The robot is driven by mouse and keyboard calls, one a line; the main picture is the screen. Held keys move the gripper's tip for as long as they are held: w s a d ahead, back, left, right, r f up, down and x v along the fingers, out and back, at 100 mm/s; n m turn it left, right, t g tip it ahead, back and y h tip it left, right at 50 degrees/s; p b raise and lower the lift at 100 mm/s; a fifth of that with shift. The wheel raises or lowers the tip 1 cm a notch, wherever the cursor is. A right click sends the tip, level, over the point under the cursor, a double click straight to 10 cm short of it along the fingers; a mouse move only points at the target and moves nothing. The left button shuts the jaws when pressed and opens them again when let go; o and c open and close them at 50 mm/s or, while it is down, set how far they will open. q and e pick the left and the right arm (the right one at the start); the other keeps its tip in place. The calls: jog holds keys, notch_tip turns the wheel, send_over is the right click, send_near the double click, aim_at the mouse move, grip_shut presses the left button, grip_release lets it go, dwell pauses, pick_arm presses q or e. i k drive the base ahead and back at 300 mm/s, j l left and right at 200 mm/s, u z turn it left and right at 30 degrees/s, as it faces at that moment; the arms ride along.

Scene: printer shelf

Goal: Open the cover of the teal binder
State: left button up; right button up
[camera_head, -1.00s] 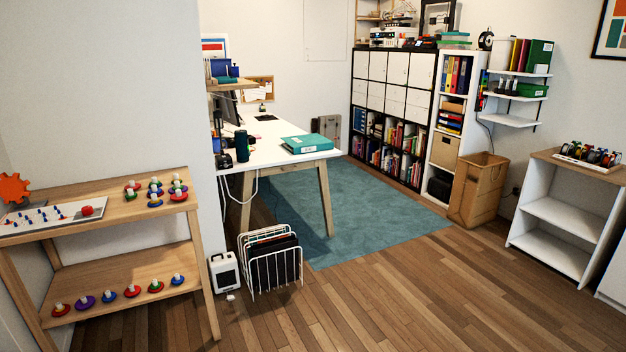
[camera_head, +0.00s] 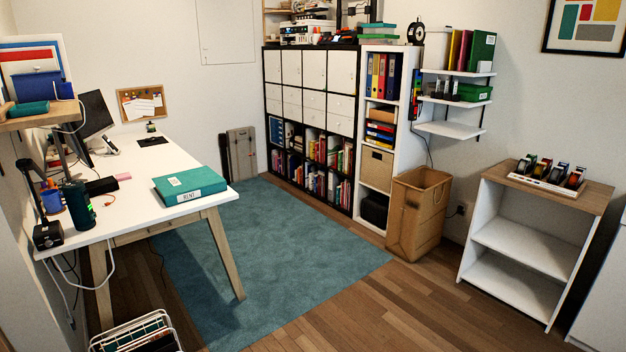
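The teal binder (camera_head: 190,184) lies flat and closed on the white desk (camera_head: 148,206), close to the desk's near right corner. Its spine, with a white label, faces toward me, and a small white label shows on its cover. Neither of my grippers is in the view.
A wire rack (camera_head: 136,334) stands on the floor before the desk. A dark green bottle (camera_head: 77,208) and a black box (camera_head: 47,235) stand at the desk's left. A teal rug (camera_head: 270,250) covers open floor right of the desk. A cardboard bin (camera_head: 418,212) stands further right.

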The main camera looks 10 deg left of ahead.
aim_at(180, 182)
jog(key=i+u, duration=0.1)
jog(key=i, duration=1)
jog(key=i+l+u, duration=0.15)
jog(key=i, duration=0.95)
jog(key=i+u, duration=0.35)
jog(key=i+l+u, duration=0.1)
jog(key=i+u, duration=0.3)
jog(key=i+l+u, duration=0.6)
jog(key=i+u, duration=0.15)
jog(key=i, duration=0.1)
